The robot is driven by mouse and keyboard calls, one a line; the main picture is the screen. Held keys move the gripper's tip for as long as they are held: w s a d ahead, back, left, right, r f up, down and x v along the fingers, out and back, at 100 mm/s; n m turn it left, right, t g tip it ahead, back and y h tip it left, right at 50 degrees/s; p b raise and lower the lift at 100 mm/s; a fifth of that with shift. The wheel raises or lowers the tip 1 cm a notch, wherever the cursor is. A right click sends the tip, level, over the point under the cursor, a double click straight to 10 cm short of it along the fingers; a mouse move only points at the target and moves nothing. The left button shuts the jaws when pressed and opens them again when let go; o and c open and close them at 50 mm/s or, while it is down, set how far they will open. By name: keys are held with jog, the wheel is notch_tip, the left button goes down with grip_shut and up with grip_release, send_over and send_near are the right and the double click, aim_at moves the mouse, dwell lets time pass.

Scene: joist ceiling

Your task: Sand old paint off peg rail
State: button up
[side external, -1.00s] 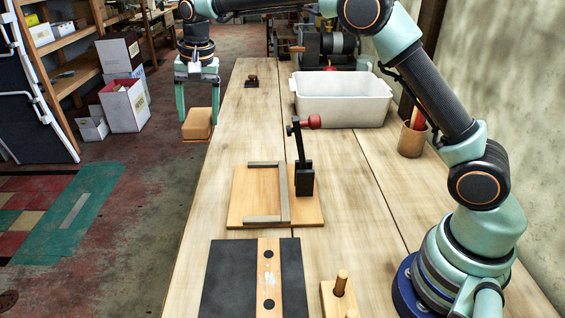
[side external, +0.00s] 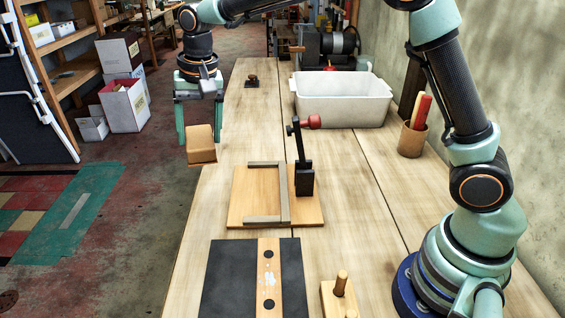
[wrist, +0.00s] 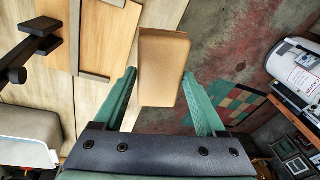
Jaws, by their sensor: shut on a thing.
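My gripper (side external: 200,138) is shut on a tan sanding block (side external: 201,152), past the bench's left edge and above the floor. In the wrist view the block (wrist: 163,70) sits between the two green fingers and looks slightly tilted in the side view. The peg rail (side external: 268,290) is a wooden strip with dark round holes and whitish paint patches. It lies across a black mat (side external: 228,285) at the near end of the bench, well apart from my gripper.
A wooden jig board (side external: 245,205) with grey fences and a red-handled toggle clamp (side external: 304,165) stands mid-bench. A white tub (side external: 342,105) and a tool cup (side external: 412,140) are farther back. A block with pegs (side external: 338,298) is at the near right.

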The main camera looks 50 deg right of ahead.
jog(key=s+a+f+n, duration=0.1)
jog(key=s+f+n, duration=0.2)
jog(key=s, duration=0.8)
jog(key=s+a+f+n, duration=0.1)
jog(key=s+f+n, duration=0.25)
jog(key=s, duration=0.65)
jog(key=shift+s+a+f, duration=0.1)
jog(key=shift+f, duration=1.65)
jog(key=shift+s+a+f, duration=0.1)
jog(key=shift+f, duration=1.6)
jog(key=shift+s+a+f, duration=0.3)
jog(key=shift+a+f, duration=0.05)
jog(key=shift+f, duration=0.25)
jog(key=shift+c, duration=0.7)
jog(key=shift+g+y, duration=0.3)
jog(key=shift+y, duration=0.1)
jog(key=shift+s+a, duration=2.1)
jog(key=shift+s, duration=0.05)
jog(key=shift+w+d, duration=2.35)
jog(key=shift+w, duration=0.05)
jog(key=shift+w+d+r, duration=0.1)
jog(key=shift+w, duration=0.05)
notch_tip(320, 180, up, 8)
